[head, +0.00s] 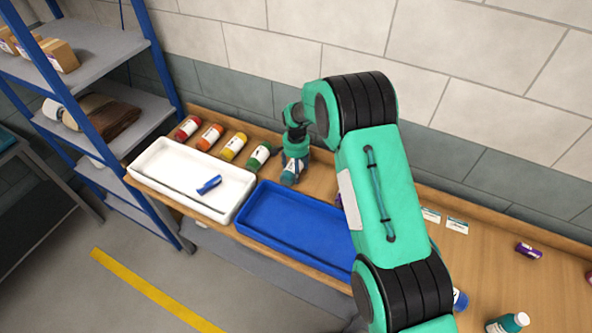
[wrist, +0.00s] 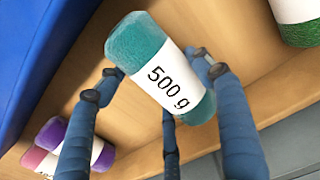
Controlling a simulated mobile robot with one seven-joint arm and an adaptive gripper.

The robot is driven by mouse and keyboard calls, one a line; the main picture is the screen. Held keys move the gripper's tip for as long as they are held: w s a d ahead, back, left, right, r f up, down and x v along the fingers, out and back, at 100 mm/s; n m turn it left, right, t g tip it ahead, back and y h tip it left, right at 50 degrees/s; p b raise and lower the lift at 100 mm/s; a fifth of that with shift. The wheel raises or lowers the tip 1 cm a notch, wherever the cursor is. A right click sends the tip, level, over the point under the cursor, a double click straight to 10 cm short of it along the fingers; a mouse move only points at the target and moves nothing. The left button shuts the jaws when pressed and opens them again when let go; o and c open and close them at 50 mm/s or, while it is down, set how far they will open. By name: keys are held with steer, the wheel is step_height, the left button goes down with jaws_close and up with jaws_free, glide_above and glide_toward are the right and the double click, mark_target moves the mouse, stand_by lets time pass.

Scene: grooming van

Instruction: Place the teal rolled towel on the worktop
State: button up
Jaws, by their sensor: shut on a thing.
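The teal rolled towel (wrist: 140,42) has a white label reading "500 g" and lies between the fingers of my gripper (wrist: 152,82) in the wrist view. My gripper is shut on it. In the head view the towel (head: 291,173) shows just below my gripper (head: 295,160), behind the blue tray and right of the green roll. It is over the wooden worktop (head: 318,180); I cannot tell whether it touches the wood.
A white tray (head: 165,190) holds a blue item (head: 208,185). An empty blue tray (head: 300,248) is beside it. Purple and pink rolls (wrist: 70,140) are close by in the wrist view.

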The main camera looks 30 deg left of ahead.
steer(key=shift+f, duration=0.3)
steer(key=o, duration=1.2)
steer(key=shift+r, duration=0.1)
steer(key=shift+r, duration=6.1)
